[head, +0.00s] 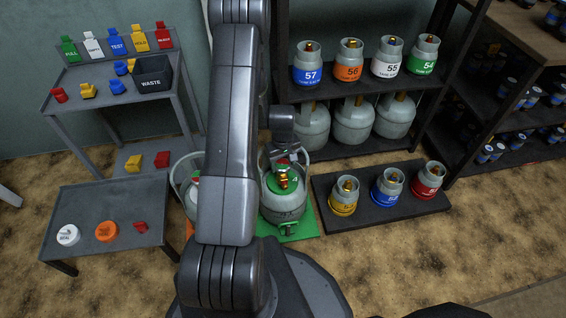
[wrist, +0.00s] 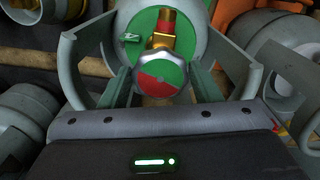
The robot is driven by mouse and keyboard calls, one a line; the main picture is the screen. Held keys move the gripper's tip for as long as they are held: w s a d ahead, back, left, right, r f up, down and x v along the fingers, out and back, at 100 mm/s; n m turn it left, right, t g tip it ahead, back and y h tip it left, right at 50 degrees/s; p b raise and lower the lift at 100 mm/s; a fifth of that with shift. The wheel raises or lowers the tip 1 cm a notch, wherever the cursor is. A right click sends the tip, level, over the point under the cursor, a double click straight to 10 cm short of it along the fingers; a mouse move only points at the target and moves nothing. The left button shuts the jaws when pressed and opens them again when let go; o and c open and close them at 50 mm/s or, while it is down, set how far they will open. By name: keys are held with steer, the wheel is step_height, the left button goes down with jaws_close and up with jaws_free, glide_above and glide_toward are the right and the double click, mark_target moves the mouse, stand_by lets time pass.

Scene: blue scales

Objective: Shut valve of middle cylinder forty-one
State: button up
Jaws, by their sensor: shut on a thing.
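A grey gas cylinder (head: 283,203) with a green top stands on a green mat (head: 304,222), just right of my arm in the head view. In the wrist view its green top (wrist: 140,52) carries a brass valve (wrist: 164,32) and a round valve knob (wrist: 160,77) with a silver rim and a red and green face. My gripper (wrist: 160,82) is shut on this knob, one finger on each side of it. The cylinder's number cannot be read. Another grey cylinder (head: 183,177) stands to the left, mostly hidden by my arm.
A low black platform (head: 400,215) with three small cylinders lies to the right. A black shelf (head: 345,143) with numbered cylinders stands behind. A grey trolley (head: 70,85) with tags and a waste bin (head: 152,75), and a low table (head: 90,205), stand at the left. Front right floor is clear.

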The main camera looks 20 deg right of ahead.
steer(key=m, duration=0.4)
steer(key=shift+a+m, duration=0.1)
steer(key=shift+m, duration=0.2)
steer(key=m, duration=0.3)
steer(key=shift+m, duration=0.4)
steer(key=m, duration=0.4)
steer(key=shift+w+a+b, duration=0.1)
steer(key=shift+w+b, duration=0.05)
steer(key=shift+b, duration=0.15)
steer(key=m, duration=0.4)
steer(key=shift+w, duration=0.1)
steer(key=m, duration=0.4)
steer(key=shift+w+m, duration=0.1)
steer(key=shift+m, duration=0.2)
steer(key=m, duration=0.3)
steer(key=shift+m, duration=0.3)
steer(key=m, duration=0.3)
steer(key=shift+w+m, duration=0.1)
steer(key=shift+m, duration=2.1)
